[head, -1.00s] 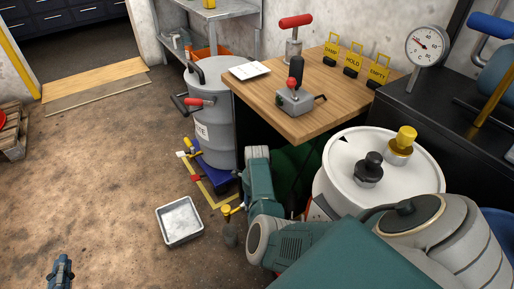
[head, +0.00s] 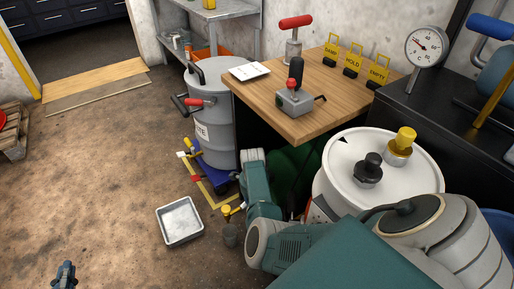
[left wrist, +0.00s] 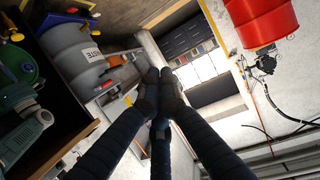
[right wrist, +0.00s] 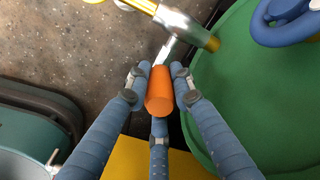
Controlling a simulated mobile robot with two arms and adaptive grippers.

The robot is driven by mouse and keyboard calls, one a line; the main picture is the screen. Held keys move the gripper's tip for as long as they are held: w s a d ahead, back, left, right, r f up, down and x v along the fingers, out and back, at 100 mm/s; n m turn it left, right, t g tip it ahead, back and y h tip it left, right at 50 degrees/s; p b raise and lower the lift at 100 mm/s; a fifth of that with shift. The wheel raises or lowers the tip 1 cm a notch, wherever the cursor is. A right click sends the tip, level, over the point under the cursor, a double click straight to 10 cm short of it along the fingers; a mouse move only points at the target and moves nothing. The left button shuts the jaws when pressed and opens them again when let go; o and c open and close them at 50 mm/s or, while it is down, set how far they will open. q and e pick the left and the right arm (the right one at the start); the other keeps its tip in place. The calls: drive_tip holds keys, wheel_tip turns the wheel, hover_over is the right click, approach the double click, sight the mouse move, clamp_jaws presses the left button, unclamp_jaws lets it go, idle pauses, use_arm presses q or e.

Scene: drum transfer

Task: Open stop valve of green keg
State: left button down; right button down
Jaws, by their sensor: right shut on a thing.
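The green keg (head: 290,168) stands mostly in shadow under the wooden bench in the head view. In the right wrist view its green body (right wrist: 265,105) fills the right side. Its valve pipe (right wrist: 185,27), metal with a yellow section, crosses the top. An orange valve handle (right wrist: 160,92) on a flat metal lever sits between the fingers of my right gripper (right wrist: 158,80), which is shut on it. In the head view my right arm hides this gripper. My left gripper (head: 63,275) is at the bottom left, away from the keg; the left wrist view shows its fingers (left wrist: 160,85) together and empty.
A grey waste drum (head: 212,125) stands left of the bench (head: 300,125). A white-topped drum (head: 330,165) stands at the right, near my right arm. Open floor lies left.

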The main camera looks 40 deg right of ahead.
use_arm(q)
wheel_tip(320, 180, down, 4)
drive_tip(key=s+a+r+g, duration=0.1)
drive_tip(key=s+g, duration=0.1)
use_arm(e)
drive_tip(key=shift+a+h+p, duration=0.35)
drive_tip(key=shift+a+h, duration=0.1)
drive_tip(key=shift+h, duration=0.25)
drive_tip(key=shift+a+f+h, duration=0.25)
drive_tip(key=shift+h, duration=0.25)
drive_tip(key=shift+w+a+g+h+b, duration=0.1)
drive_tip(key=shift+a+g+h+b, duration=0.15)
drive_tip(key=shift+h+b, duration=0.45)
drive_tip(key=c, duration=1.5)
unclamp_jaws()
use_arm(q)
drive_tip(key=w+r+t, duration=0.1)
drive_tip(key=d+r+t, duration=0.1)
drive_tip(key=r, duration=0.1)
drive_tip(key=w+r, duration=0.1)
drive_tip(key=shift+w+d+r+t+h, duration=0.15)
drive_tip(key=shift+w+r+t+h, duration=0.15)
drive_tip(key=shift+r+t, duration=0.1)
use_arm(e)
drive_tip(key=shift+d+r, duration=0.1)
